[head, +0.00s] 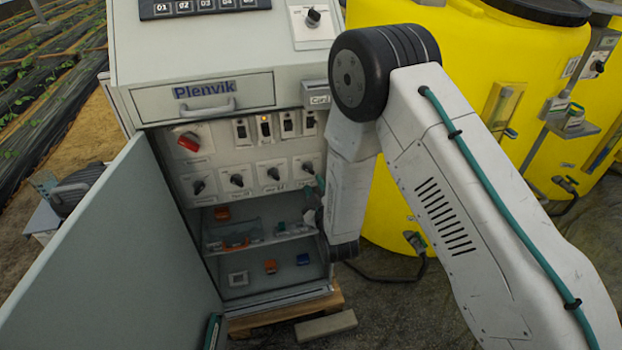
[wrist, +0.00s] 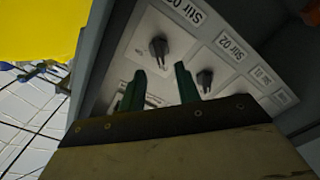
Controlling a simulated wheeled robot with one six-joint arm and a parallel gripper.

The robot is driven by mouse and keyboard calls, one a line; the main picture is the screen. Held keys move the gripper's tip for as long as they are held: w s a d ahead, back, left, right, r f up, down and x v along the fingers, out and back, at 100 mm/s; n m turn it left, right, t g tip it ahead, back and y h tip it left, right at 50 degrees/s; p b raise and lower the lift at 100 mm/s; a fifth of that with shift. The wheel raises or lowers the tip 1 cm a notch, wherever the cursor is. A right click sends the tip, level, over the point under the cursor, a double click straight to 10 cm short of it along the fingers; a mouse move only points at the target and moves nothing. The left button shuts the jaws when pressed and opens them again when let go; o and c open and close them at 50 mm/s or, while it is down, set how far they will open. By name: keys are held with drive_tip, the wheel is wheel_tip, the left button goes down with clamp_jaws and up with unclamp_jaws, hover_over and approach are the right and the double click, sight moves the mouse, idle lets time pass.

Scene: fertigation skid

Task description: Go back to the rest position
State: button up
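My gripper (wrist: 159,78) shows two dark green fingers standing apart with nothing between them. They are close to the white switch panel (wrist: 185,50) in the wrist view. I cannot tell whether a finger touches the panel. In the head view my arm reaches down in front of the cabinet's right side. Only a bit of green at my gripper (head: 320,185) shows there, beside the rightmost black knob (head: 308,168).
The grey cabinet door (head: 115,265) stands open at left. A red switch (head: 189,141) and lower shelves with small parts (head: 245,232) are inside. A yellow tank (head: 470,110) stands close on the right. A wooden pallet (head: 290,312) lies under the cabinet.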

drive_tip(key=shift+v, duration=1.15)
drive_tip(key=s+d+f+m+g+h, duration=0.35)
drive_tip(key=s+f+g, duration=0.4)
drive_tip(key=g, duration=0.25)
drive_tip(key=s+d+r+m+g, duration=0.2)
drive_tip(key=s+d+r, duration=0.5)
drive_tip(key=r, duration=0.5)
drive_tip(key=s+d+r+m+g+h, duration=0.1)
drive_tip(key=s+d+r+m, duration=0.3)
drive_tip(key=s+d+r, duration=0.4)
drive_tip(key=s+d+r+m+g, duration=0.3)
drive_tip(key=s+d+r, duration=0.4)
drive_tip(key=s+r, duration=0.7)
drive_tip(key=shift+s+d+r, duration=0.2)
drive_tip(key=shift+r, duration=1.6)
